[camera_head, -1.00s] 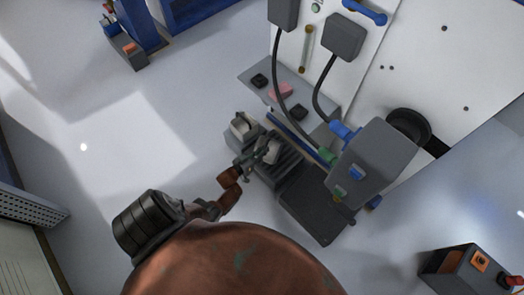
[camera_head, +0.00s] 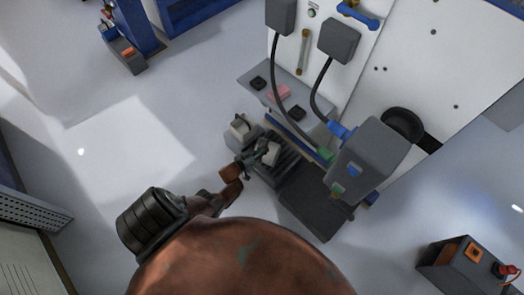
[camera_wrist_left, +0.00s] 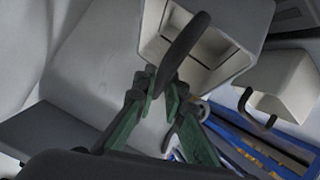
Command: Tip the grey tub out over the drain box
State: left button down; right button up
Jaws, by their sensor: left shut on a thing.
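A light grey tub (camera_wrist_left: 240,28) with a dark curved handle fills the upper middle of the left wrist view, its hollow side partly facing that camera. The green jaws of the left gripper (camera_wrist_left: 165,95) are shut on the handle. I cannot tell what is in the tub or its exact tilt. My right gripper is out of view.
A second pale tub (camera_wrist_left: 282,82) with a dark handle sits close by, beside blue rails (camera_wrist_left: 262,140). A grey machine head (camera_head: 368,155) and hanging cables (camera_head: 278,75) stand close to the right. A dark flat plate (camera_head: 318,205) lies below.

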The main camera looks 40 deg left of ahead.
pick_arm(q)
jog(key=shift+r+p, duration=0.2)
jog(key=shift+p, duration=0.1)
jog(key=shift+w+r+g+p, duration=0.15)
jog(key=shift+g+p, duration=0.35)
jog(key=shift+p, duration=0.15)
jog(key=shift+a+r+n+g+p, duration=0.1)
jog(key=shift+n+g+p, duration=0.2)
jog(key=shift+g+p, duration=0.75)
jog(key=shift+p, duration=0.45)
jog(key=shift+g+h, duration=0.3)
jog(key=shift+g, duration=0.05)
jog(key=shift+f, duration=0.2)
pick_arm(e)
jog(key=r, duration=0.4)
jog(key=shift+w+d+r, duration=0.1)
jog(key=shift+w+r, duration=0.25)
